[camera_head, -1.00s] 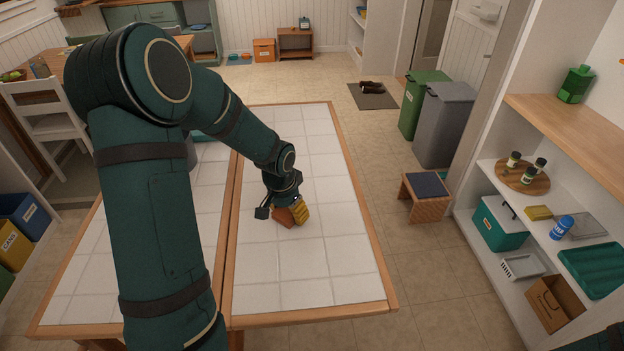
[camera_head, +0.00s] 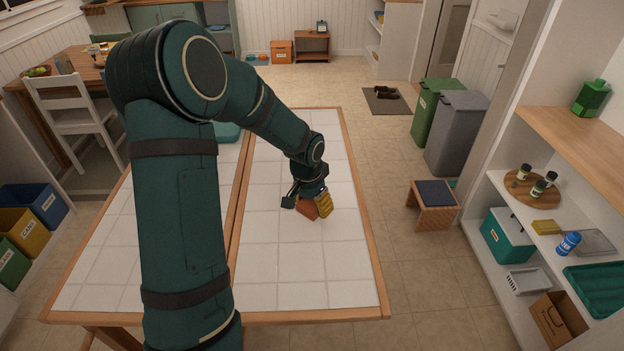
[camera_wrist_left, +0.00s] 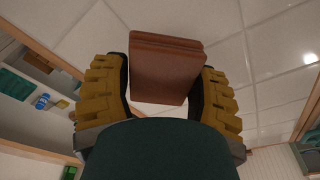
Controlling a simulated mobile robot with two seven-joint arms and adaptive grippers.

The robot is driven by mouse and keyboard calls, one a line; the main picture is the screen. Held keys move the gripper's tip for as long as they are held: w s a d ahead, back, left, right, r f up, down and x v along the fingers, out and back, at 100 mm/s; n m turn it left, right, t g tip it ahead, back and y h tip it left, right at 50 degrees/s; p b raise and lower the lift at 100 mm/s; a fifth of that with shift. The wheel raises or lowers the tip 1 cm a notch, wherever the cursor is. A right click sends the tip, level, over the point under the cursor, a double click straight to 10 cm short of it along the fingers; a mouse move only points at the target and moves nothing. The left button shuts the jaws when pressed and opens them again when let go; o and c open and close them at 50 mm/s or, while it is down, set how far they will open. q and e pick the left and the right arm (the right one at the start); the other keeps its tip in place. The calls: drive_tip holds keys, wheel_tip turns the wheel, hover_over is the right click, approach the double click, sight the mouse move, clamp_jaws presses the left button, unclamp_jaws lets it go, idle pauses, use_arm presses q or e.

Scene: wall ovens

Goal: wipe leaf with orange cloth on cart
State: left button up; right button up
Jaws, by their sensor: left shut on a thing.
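The orange-brown folded cloth (camera_head: 306,211) is in my left gripper (camera_head: 315,204), at the white-tiled table leaf (camera_head: 300,265) right of the wooden seam. In the left wrist view the cloth (camera_wrist_left: 165,68) sits as a folded block between the two yellow ribbed fingers, with white tiles behind it. The cloth's lower edge appears at the tile surface, but I cannot tell whether it touches. My left gripper is shut on the cloth. My left arm hides part of the other tiled leaf (camera_head: 105,255). My right gripper is not in view. The cart is not clearly identifiable.
A teal item (camera_head: 228,132) lies on the far part of the left leaf. A stool (camera_head: 433,205), a green bin (camera_head: 434,110) and a grey bin (camera_head: 457,132) stand to the right, by a stocked shelf (camera_head: 485,205). A white chair (camera_head: 75,115) stands left. The right leaf's tiles look clear.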

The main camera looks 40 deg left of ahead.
use_arm(q)
drive_tip(key=shift+w+d+r+p, duration=0.1)
drive_tip(key=shift+r+p, duration=0.2)
drive_tip(key=shift+r, duration=0.2)
drive_tip(key=shift+w+d+r+p, duration=0.1)
drive_tip(key=shift+r+p, duration=0.15)
drive_tip(key=shift+r, duration=0.2)
drive_tip(key=shift+s+a+r+p, duration=0.1)
drive_tip(key=shift+r+p, duration=0.65)
drive_tip(key=shift+r, duration=0.4)
